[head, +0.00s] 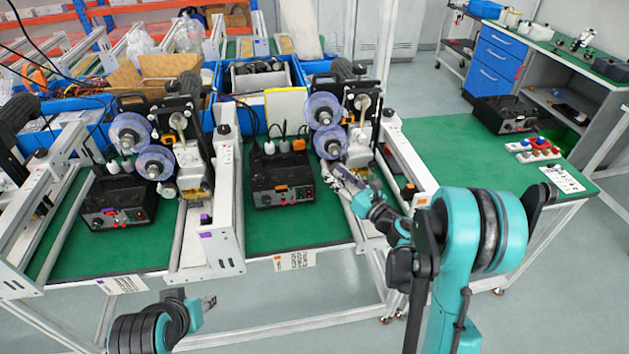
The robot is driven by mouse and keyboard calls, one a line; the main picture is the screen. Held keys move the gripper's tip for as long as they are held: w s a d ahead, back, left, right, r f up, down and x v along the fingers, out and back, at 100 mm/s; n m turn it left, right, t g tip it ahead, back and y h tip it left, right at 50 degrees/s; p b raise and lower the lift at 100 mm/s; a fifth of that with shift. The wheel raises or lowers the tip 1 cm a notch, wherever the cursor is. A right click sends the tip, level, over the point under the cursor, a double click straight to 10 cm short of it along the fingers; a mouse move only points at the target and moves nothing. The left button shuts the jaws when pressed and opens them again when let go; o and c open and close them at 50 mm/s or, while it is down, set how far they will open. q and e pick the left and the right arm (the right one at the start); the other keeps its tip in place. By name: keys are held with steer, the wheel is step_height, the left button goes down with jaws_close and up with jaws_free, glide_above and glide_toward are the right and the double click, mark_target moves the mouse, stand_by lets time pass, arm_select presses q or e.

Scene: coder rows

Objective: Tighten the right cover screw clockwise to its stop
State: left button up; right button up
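Two coder machines with blue translucent reels stand on the green bench, one in the middle-left (178,135) and one in the centre (360,120). My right gripper (338,177) reaches in from the right to the lower front of the centre coder, just below its lower reel. It is too small to tell whether its fingers are open or touch anything. The right cover screw cannot be made out; the gripper and coder parts crowd that spot. My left gripper (207,303) is low in front of the bench edge, away from both coders, its fingers unclear.
Black controller boxes stand left of each coder, one at left (118,205) and one at centre (282,182). White rails (228,190) flank the coders. Blue bins (262,82) stand behind. The green bench at right (450,150) has free room beside small coloured parts (533,150).

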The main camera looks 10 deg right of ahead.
mark_target(311, 175)
step_height(311, 175, down, 5)
steer(key=a+n+g+y, duration=0.1)
steer(key=a+n+g, duration=0.1)
steer(key=n, duration=0.2)
steer(key=b+x, duration=0.1)
steer(key=x, duration=0.5)
steer(key=shift+w+a+b, duration=0.15)
steer(key=shift+a+b, duration=0.05)
steer(key=shift+b, duration=0.2)
jaws_close()
